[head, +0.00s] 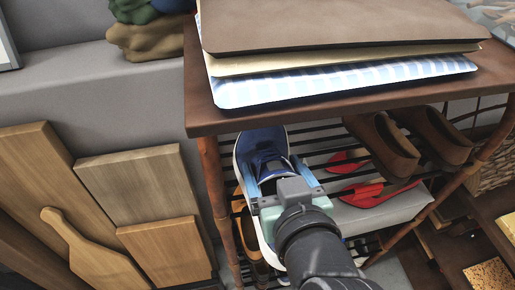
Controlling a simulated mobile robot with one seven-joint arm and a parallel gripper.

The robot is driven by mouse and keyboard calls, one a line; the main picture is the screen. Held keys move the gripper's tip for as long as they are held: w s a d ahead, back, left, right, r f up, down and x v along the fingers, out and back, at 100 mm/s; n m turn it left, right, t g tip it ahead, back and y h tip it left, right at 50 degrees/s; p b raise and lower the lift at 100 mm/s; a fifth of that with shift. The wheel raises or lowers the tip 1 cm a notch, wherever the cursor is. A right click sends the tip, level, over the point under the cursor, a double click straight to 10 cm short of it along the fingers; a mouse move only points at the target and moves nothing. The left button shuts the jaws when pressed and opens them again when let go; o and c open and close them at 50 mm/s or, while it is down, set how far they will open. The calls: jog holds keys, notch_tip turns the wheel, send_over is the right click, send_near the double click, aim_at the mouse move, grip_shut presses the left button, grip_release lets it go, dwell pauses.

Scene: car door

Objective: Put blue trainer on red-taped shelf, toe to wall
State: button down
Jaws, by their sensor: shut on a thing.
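The blue trainer (266,158), with a pale sole edge and dark laces, is at the left end of a slatted shoe rack (316,139) under a brown top. My gripper (281,178) is shut on it, with its pale blue fingers on either side of the shoe. My gripper and wrist hide the near part of the trainer. I cannot tell whether it rests on the slats or is held just above them. No red tape can be made out on a shelf.
Brown shoes (385,147) and red shoes (375,192) are on the rack to the right. Folders (340,82) lie on the brown top (200,112), which overhangs the rack. Wooden boards (135,185) lean at the left. A rack post (213,185) stands close left of the trainer.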

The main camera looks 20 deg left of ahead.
aim_at(256, 139)
jog(key=w+a, duration=0.2)
jog(key=w, duration=0.1)
jog(key=w+a+p, duration=0.1)
jog(key=w+a, duration=0.1)
jog(key=w, duration=0.2)
jog(key=w+a, duration=0.3)
jog(key=shift+w+a+r, duration=0.1)
jog(key=shift+w+r, duration=0.1)
jog(key=shift+r, duration=0.1)
notch_tip(256, 139, down, 3)
jog(key=shift+s+r, duration=0.1)
jog(key=shift+r, duration=0.05)
notch_tip(256, 139, down, 4)
jog(key=shift+r, duration=0.1)
jog(key=shift+f, duration=0.35)
jog(key=shift+f, duration=0.1)
grip_release()
